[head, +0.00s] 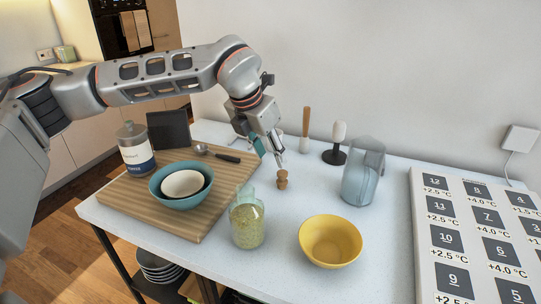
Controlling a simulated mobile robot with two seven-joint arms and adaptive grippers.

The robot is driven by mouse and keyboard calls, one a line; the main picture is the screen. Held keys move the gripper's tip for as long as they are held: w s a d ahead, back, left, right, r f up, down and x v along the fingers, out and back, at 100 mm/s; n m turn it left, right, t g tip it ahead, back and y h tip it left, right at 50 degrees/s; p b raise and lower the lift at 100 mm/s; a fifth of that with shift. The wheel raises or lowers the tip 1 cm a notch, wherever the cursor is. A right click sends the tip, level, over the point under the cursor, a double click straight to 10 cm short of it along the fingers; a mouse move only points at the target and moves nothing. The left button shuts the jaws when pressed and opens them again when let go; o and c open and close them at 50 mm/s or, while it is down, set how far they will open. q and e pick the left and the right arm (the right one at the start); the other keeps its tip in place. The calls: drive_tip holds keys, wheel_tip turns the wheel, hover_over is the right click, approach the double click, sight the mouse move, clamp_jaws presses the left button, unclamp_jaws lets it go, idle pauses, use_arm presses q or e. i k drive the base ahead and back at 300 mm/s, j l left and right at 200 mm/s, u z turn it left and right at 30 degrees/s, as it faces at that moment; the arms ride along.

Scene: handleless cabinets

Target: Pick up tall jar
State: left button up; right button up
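A tall clear glass jar (247,226) with yellow-green contents stands upright near the front of the white table. A grey-lidded jar (137,152) with a white and blue label stands on the wooden board; I cannot tell for certain which jar the task names. My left gripper (271,157) hangs from above, behind the glass jar and apart from it. Its fingers look spread, with nothing seen between them. A small wooden stopper-like piece (282,180) stands just below the fingertips. My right gripper is not in view.
On the board (130,200) are a blue bowl (160,192) holding a white bowl and a dark-handled ladle. A yellow bowl (330,241) is right of the glass jar. A glass pitcher (363,175) and a large label panel (432,262) stand further right.

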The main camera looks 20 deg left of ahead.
sight(247, 215)
drive_tip(key=k+l, duration=0.35)
drive_tip(key=l, duration=0.15)
drive_tip(key=k+l, duration=0.35)
drive_tip(key=l, duration=0.2)
